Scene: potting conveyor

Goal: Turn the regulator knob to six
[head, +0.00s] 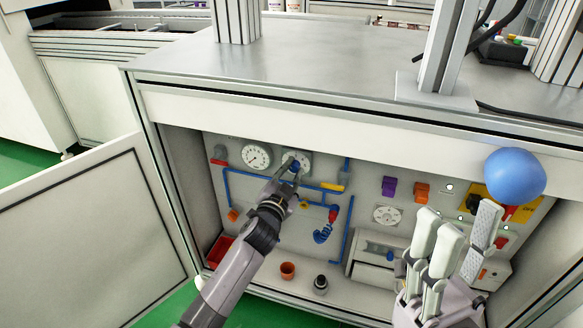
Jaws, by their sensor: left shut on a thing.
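The regulator knob (296,167) is a small blue knob in front of a round white dial (304,158) on the back panel of the open cabinet. My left gripper (290,172) reaches in from below and is shut on the knob. The gripper covers part of the knob and the dial's lower left, so the number set cannot be read. My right gripper (458,214) is open and empty in front of the cabinet's right side, its fingers pointing up.
A white gauge (257,157) sits left of the dial, with blue pipes (270,178) below. A second dial (387,215) and a blue ball (515,176) are at the right. A brown pot (288,270) stands on the cabinet floor. The open door (90,240) is at the left.

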